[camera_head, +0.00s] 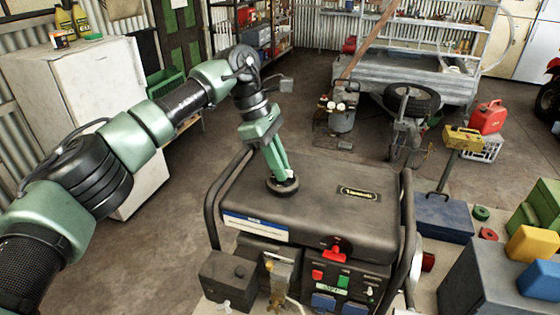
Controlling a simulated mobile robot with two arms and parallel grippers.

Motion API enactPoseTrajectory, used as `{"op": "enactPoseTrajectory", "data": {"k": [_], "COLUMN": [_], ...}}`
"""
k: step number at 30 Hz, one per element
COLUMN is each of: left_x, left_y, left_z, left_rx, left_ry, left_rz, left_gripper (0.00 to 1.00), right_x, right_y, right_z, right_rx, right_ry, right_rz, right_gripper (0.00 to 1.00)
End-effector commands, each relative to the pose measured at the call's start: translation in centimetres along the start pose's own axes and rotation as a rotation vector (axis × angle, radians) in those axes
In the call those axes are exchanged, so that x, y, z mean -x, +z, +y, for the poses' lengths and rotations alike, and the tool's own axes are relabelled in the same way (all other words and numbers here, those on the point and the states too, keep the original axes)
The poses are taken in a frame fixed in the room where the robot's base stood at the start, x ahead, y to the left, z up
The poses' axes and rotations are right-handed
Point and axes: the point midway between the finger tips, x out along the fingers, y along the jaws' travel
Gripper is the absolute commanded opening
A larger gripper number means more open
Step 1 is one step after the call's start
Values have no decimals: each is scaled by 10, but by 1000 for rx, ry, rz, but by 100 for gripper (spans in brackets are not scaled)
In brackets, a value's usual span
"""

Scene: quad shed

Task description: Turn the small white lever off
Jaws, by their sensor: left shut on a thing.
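A dark generator (320,215) with a black tube frame stands in front of me. My left gripper (281,178) points down at its top and is shut on the round black cap (283,187) there. A small white lever (224,306) shows below the black box (227,276) at the generator's front left, near the bottom edge of the picture. Another small white piece (369,292) sits on the front panel, right of a green button (343,281). My left gripper is above and behind both white pieces, apart from them. My right gripper is not in view.
A red knob (335,254) and blue sockets (323,301) are on the front panel. A brass-coloured valve (281,272) hangs beside the black box. A white fridge (95,110) stands at the left. A blue toolbox (444,219) and grey box (490,278) are at the right. Floor behind the generator is partly clear.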

Motion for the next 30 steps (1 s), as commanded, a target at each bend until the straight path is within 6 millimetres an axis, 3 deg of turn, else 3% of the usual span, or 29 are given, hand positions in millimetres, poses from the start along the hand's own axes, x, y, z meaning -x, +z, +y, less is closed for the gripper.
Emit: {"op": "enactPoseTrajectory", "data": {"k": [14, 15, 16, 26, 30], "left_x": [2, 2, 2, 1, 12], "left_y": [1, 1, 1, 0, -1], "left_z": [1, 1, 1, 0, 1], "left_rx": [-12, -11, -11, -10, -9], "left_ry": [1, 0, 0, -2, -1], "left_rz": [-1, -1, -1, 0, 0], "left_gripper": [0, 23, 32, 32, 32], "right_x": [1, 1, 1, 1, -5], "right_y": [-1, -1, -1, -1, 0], "right_z": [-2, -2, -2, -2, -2], "right_rx": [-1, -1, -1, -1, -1], "right_ry": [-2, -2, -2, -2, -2], "right_rz": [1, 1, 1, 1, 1], "right_gripper": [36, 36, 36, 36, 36]}}
